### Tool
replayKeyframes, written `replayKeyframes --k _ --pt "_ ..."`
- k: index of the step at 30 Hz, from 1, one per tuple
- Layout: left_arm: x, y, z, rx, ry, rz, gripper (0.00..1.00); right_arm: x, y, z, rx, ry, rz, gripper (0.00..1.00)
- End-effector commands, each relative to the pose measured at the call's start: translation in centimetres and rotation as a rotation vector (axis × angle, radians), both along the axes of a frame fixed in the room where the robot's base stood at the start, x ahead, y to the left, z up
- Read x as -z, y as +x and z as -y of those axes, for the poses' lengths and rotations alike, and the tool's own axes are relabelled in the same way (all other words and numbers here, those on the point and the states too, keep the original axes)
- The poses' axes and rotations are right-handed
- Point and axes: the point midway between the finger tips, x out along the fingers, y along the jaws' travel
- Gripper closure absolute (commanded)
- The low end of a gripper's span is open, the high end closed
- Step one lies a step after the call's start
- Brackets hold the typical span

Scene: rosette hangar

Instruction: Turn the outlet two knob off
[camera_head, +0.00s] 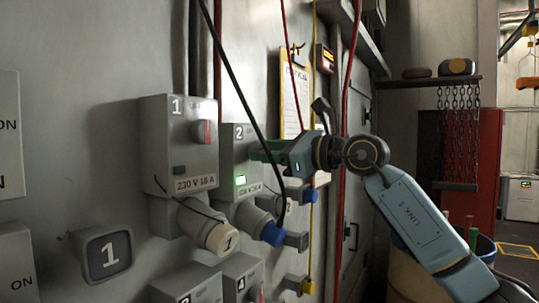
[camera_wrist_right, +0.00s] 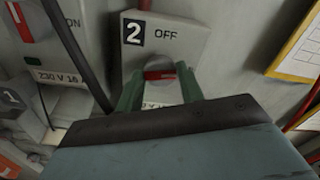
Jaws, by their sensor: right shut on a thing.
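The outlet two box (camera_head: 240,135) is grey, marked "2", and fixed to the wall in the middle of the head view. A green indicator (camera_head: 240,181) is lit on its front. In the right wrist view the outlet two box (camera_wrist_right: 180,38) shows "OFF" at its top. Its knob (camera_wrist_right: 160,75) has a red bar lying about level across the picture. My right gripper (camera_head: 257,150) reaches in from the right and is shut on the knob, with a green finger (camera_wrist_right: 130,93) on either side. The gripper hides the knob in the head view. My left gripper is not in view.
The outlet one box (camera_head: 165,130) with its red knob (camera_head: 203,132) stands close on the left. A beige plug (camera_head: 222,239) and a blue plug (camera_head: 272,234) hang below the boxes. A black cable (camera_head: 235,80) crosses in front of outlet two. A clipboard (camera_head: 296,95) hangs behind.

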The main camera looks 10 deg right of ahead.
Motion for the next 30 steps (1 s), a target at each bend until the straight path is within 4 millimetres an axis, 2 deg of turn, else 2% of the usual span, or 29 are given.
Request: replayKeyframes --k 12,30 --pt "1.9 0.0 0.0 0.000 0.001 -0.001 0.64 0.2 0.0 0.0 0.002 -0.278 0.274 0.85" --pt "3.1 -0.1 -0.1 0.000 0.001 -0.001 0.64 0.3 -0.1 -0.1 0.000 -0.680 0.672 0.85"
